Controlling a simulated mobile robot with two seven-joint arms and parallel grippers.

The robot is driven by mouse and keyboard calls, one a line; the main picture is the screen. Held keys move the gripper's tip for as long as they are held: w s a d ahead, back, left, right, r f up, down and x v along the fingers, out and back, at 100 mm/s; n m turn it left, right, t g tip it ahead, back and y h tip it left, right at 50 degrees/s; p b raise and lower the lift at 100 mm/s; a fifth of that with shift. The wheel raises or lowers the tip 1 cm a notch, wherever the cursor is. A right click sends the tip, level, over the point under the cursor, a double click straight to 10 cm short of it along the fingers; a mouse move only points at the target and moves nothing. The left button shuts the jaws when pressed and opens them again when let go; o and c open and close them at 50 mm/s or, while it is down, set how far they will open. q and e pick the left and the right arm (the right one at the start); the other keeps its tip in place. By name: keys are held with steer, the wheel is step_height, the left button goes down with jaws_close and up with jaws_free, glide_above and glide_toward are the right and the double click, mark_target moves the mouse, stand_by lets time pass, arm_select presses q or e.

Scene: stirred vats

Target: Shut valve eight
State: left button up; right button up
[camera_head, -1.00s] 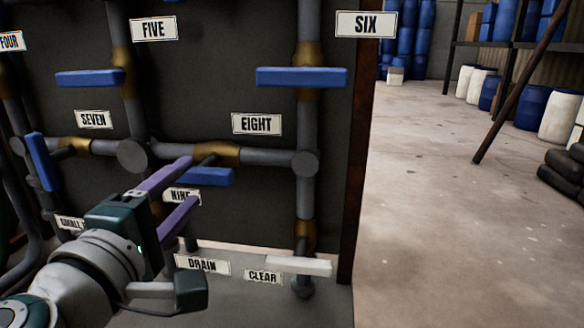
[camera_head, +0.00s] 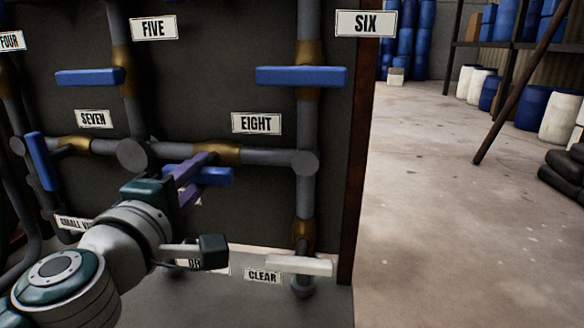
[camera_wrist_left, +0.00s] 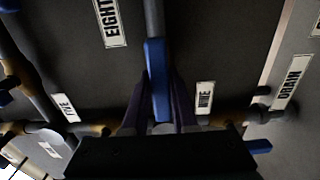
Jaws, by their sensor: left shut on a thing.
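Valve eight has a blue lever handle (camera_head: 219,176) below the EIGHT label (camera_head: 256,124), in front of a horizontal grey pipe with a brass body (camera_head: 228,154). The handle lies level, along the pipe. My left gripper (camera_head: 203,173) comes from the lower left, with its purple fingers shut on this handle. In the left wrist view the blue handle (camera_wrist_left: 157,78) runs between the two fingers, and the EIGHT label (camera_wrist_left: 109,20) is just beside it. The fingers hide part of the handle in the head view. My right gripper is not in view.
Blue handles of valves five (camera_head: 90,77), six (camera_head: 301,76) and seven (camera_head: 41,161) surround the spot. The white CLEAR handle (camera_head: 298,265) is lower right. Pipes run close around my arm. Open floor (camera_head: 430,200) lies right of the panel.

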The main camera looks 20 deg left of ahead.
arm_select(q)
jaws_close()
steer(key=m+p, duration=0.2)
steer(key=m, duration=0.1)
steer(key=shift+r, duration=0.15)
steer(key=m+p, duration=0.3)
steer(key=m, duration=0.2)
steer(key=shift+m+p, duration=0.3)
steer(key=m+p, duration=0.2)
steer(key=m, duration=0.2)
steer(key=shift+m, duration=0.3)
steer(key=shift+m+p, duration=0.65)
steer(key=shift+m, duration=1.65)
